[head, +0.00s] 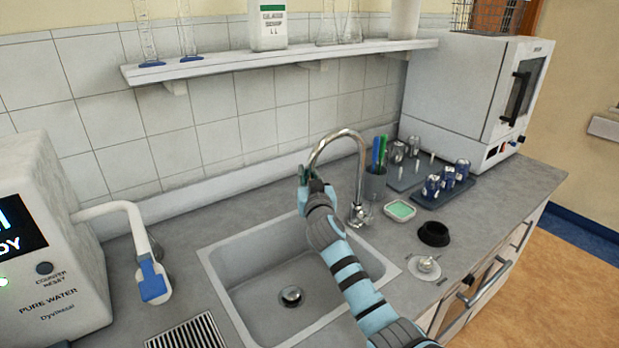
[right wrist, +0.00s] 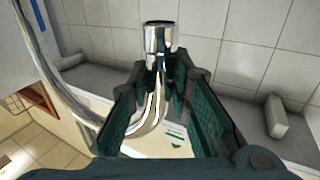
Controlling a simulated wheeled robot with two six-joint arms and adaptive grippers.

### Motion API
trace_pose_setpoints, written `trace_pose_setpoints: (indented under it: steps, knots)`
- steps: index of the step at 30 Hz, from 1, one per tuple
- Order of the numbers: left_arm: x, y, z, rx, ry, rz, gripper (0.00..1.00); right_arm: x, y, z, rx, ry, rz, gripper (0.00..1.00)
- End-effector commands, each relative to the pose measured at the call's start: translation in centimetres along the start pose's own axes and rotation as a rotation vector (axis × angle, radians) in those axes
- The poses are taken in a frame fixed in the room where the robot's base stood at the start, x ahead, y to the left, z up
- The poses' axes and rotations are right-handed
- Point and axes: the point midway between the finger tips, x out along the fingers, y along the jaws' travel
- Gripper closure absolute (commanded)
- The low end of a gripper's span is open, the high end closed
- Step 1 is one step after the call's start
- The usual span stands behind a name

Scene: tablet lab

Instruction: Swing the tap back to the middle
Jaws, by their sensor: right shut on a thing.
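The chrome tap (head: 361,165) stands behind the right part of the sink (head: 228,283). Its high curved neck is swung to the left in the head view, with the spout end near the sink's back edge. My right gripper (head: 306,178) is at that end and is shut on the tap's spout, partly hiding it. In the right wrist view the shiny spout (right wrist: 160,42) lies between the fingers of the right gripper (right wrist: 166,78). My left gripper is not in view.
A pure water machine (head: 50,235) with a white spout arm stands left of the sink. A shelf (head: 290,55) hangs above.

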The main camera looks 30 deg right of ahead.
Motion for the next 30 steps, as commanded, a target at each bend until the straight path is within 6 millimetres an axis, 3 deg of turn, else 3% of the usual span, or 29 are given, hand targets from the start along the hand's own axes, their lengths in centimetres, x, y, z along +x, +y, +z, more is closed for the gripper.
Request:
trace_pose_setpoints:
  steps: [5,6,10,20,23,30]
  knots:
    - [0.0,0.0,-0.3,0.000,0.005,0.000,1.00,0.0,0.0,-0.1,-0.003,0.002,0.000,1.00]
    - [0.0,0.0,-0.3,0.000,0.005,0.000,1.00,0.0,0.0,-0.1,-0.003,0.002,0.000,0.80]
    - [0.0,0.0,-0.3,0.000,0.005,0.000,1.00,0.0,0.0,-0.1,-0.002,0.002,0.000,0.61]
    - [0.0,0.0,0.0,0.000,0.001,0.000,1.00,-0.3,0.0,0.0,-0.001,0.001,0.000,0.61]
    - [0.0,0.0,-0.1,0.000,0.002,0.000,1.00,-1.7,0.0,0.0,0.000,0.002,-0.001,0.61]
    - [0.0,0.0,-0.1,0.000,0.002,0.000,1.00,-8.3,0.0,0.0,-0.001,0.001,-0.002,0.61]
